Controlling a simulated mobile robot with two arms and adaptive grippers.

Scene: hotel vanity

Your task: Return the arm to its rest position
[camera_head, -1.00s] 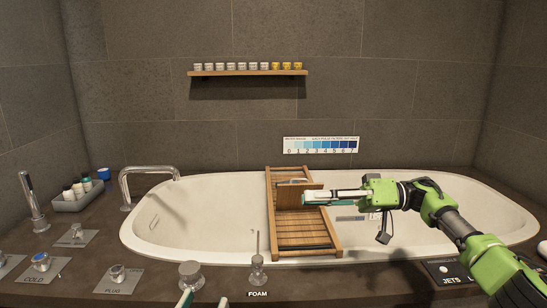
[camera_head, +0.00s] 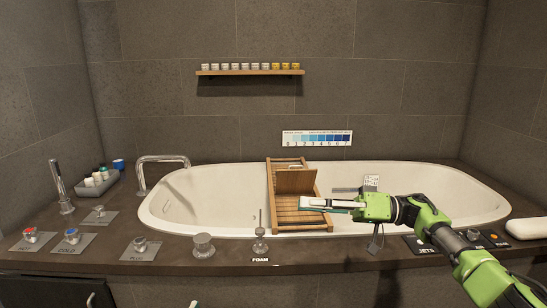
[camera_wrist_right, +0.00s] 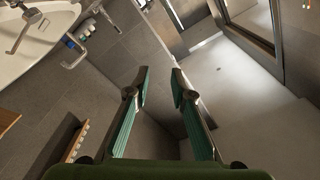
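My right arm reaches in from the right in the head view, with its green gripper (camera_head: 325,203) over the near side of the bathtub. In the right wrist view its two teal-padded fingers (camera_wrist_right: 161,74) stand apart with nothing between them. In the head view the fingers overlap the right edge of the wooden bath tray (camera_head: 300,224); I cannot tell whether they touch it. Only a small tip of my left gripper (camera_head: 193,304) shows at the bottom edge, so its state is hidden.
The white bathtub (camera_head: 215,205) is set in a dark counter (camera_head: 330,256) with knobs and taps along its near side. A foam dispenser (camera_head: 260,240) stands near the tray. A grey bottle caddy (camera_head: 97,187) is at left. A wall shelf (camera_head: 250,72) holds small jars.

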